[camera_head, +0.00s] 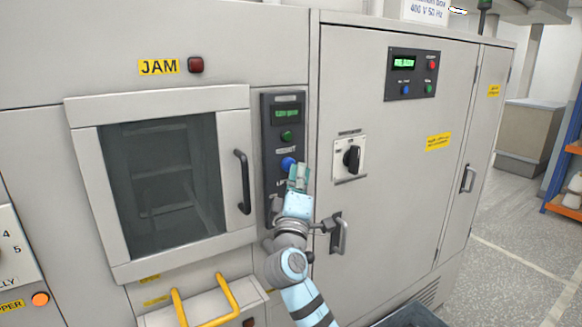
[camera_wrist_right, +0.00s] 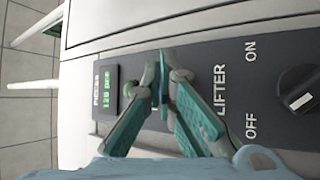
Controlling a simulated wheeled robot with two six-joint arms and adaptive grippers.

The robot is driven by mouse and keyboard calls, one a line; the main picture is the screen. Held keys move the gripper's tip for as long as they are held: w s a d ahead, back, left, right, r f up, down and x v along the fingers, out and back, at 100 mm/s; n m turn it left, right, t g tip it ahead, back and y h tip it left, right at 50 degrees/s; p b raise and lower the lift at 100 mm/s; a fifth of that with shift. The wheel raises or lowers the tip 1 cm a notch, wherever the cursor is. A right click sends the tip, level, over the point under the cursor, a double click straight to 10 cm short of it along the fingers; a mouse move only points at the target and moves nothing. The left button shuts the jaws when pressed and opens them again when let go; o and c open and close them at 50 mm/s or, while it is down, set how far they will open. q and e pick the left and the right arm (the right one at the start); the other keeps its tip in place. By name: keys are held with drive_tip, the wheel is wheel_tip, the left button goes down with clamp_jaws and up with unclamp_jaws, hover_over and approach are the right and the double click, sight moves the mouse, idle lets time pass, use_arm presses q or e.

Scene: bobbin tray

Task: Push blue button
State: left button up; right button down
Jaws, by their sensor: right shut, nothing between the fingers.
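The blue button (camera_head: 288,163) is on the narrow dark control panel (camera_head: 269,160) right of the oven-like door. My right gripper (camera_head: 297,172) is shut and empty, just below and right of the button, partly overlapping it in the head view. In the right wrist view the shut fingertips (camera_wrist_right: 162,82) point at the panel (camera_wrist_right: 215,70), and the fingers hide most or all of the blue button. I cannot tell whether the tips touch it. My left gripper is not in view.
A green button (camera_head: 287,137) and a green display (camera_head: 286,113) are above the blue one. A LIFTER knob (camera_wrist_right: 298,92) is also on the panel. A door handle (camera_head: 243,181) stands out at left, and a cabinet handle (camera_head: 341,234) near my right wrist.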

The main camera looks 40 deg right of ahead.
drive_tip(key=shift+w+b, duration=0.3)
drive_tip(key=shift+w, duration=0.15)
idle(0.4)
drive_tip(key=shift+s, duration=0.1)
drive_tip(key=shift+s+p, duration=0.4)
drive_tip(key=shift+s, duration=0.4)
drive_tip(key=shift+s, duration=0.1)
drive_tip(key=s, duration=0.1)
drive_tip(key=s+p, duration=0.1)
drive_tip(key=s, duration=0.2)
drive_tip(key=shift+s+a+p, duration=0.3)
drive_tip(key=shift+s+p, duration=0.05)
drive_tip(key=shift+s, duration=0.05)
idle(0.5)
